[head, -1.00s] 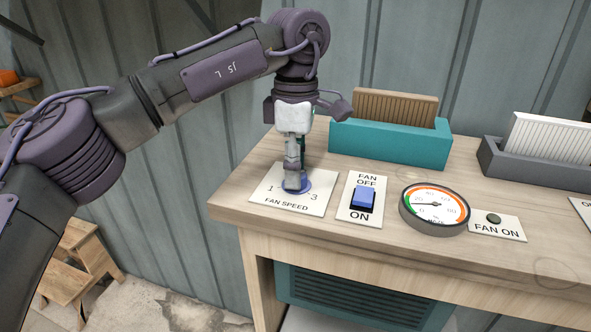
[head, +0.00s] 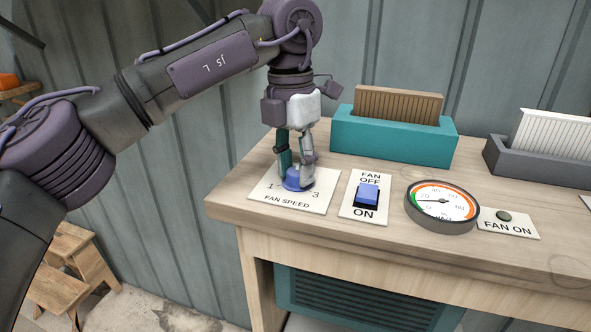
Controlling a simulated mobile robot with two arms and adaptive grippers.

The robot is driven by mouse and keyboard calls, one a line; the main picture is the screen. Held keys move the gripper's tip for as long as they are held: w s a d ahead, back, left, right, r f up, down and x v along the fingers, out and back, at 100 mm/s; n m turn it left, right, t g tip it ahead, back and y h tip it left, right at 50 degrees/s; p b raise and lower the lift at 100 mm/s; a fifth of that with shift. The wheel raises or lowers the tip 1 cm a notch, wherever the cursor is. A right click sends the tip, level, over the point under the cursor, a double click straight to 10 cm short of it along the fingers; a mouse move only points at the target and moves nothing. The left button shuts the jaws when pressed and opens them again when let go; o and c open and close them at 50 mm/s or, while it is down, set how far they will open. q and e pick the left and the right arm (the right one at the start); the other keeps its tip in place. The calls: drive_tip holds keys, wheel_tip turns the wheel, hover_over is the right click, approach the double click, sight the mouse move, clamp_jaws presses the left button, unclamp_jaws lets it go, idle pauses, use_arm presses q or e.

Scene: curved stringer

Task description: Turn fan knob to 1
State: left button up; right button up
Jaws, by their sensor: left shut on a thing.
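The blue fan speed knob (head: 294,181) sits on a white plate (head: 300,203) marked FAN SPEED, with 1 at its left and 3 at its right. My left gripper (head: 297,178) reaches down from above and is shut on the knob, one finger on each side. The fingers cover part of the knob, so I cannot tell which number it points to. My right gripper is not in view.
To the right are a blue FAN OFF/ON rocker switch (head: 368,195), a round gauge (head: 442,204) and a FAN ON lamp (head: 503,216). A teal holder (head: 392,138) and a grey holder (head: 530,160) stand behind on the wooden table (head: 400,245).

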sight(297, 173)
use_arm(q)
drive_tip(key=n+b, duration=0.2)
drive_tip(key=n, duration=0.3)
drive_tip(key=shift+n, duration=0.3)
drive_tip(key=n+b, duration=0.2)
drive_tip(key=n, duration=0.3)
drive_tip(key=shift+s+d+t, duration=0.1)
drive_tip(key=shift+t, duration=0.3)
drive_tip(key=n+b, duration=0.2)
drive_tip(key=n, duration=0.3)
drive_tip(key=shift+n+b, duration=0.35)
drive_tip(key=shift+n, duration=0.05)
drive_tip(key=shift+d+r+n+b, duration=0.1)
drive_tip(key=shift+n+b, duration=0.7)
drive_tip(key=shift+n, duration=1.4)
drive_tip(key=shift+t, duration=0.3)
drive_tip(key=o, duration=1.1)
drive_tip(key=shift+o, duration=0.2)
drive_tip(key=r, duration=0.7)
drive_tip(key=shift+s+r, duration=0.2)
drive_tip(key=shift+s, duration=0.05)
